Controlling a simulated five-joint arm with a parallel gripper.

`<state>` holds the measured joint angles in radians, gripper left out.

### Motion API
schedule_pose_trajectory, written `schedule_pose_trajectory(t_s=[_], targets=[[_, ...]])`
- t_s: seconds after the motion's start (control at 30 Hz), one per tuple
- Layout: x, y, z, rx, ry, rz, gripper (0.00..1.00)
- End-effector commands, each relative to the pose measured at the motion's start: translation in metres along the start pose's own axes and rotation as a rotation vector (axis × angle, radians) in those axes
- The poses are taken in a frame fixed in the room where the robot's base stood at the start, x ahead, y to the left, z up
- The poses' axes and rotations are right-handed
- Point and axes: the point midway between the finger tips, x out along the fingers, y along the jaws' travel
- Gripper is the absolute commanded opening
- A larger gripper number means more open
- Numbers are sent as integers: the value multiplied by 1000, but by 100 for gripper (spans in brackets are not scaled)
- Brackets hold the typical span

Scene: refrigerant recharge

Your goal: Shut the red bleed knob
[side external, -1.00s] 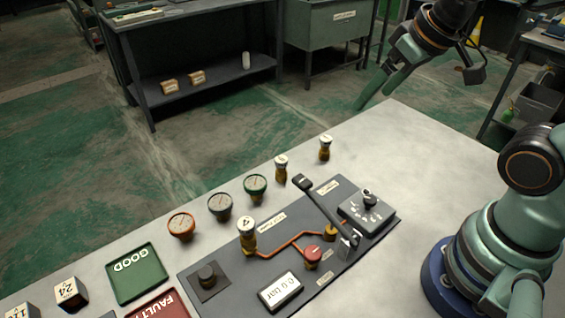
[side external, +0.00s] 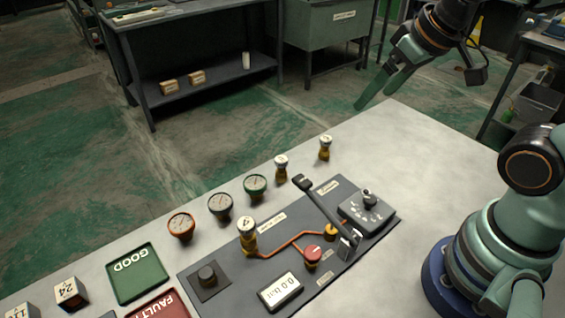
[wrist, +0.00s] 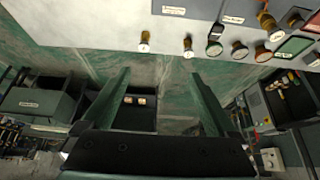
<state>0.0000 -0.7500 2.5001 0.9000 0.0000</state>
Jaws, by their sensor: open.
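The red bleed knob (side external: 313,254) sits on the dark panel (side external: 222,296), beside the orange pipe (side external: 279,246) and left of the foot of a black lever. Its setting is too small to tell. My gripper (side external: 374,94) is high up beyond the table's far edge, well away from the knob, with nothing between its fingers. In the wrist view my gripper (wrist: 161,76) shows its two green fingers wide apart, over the floor. The knob is not in the wrist view.
A black lever (side external: 320,208) rises over the panel near the knob. A grey dial box (side external: 366,211), a small display (side external: 281,291) and a numbered canister (side external: 247,236) are also there. Gauges (side external: 220,206) line the far edge. The table's right part is clear.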

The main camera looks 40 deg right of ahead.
Motion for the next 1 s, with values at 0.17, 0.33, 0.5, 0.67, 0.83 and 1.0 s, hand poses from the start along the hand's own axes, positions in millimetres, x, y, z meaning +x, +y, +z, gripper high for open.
schedule_pose_trajectory(t_s=[0.17, 0.33, 0.5, 0.67, 0.83, 1.0], targets=[[4, -10, 1, -97, -22, -16, 72], [18, -49, 8, -512, -103, -92, 72], [33, -100, 27, -1074, -181, -214, 72], [44, -144, 52, -1596, -226, -350, 72], [51, -178, 80, -2035, -244, -486, 72], [54, -193, 95, -2260, -242, -564, 72]])
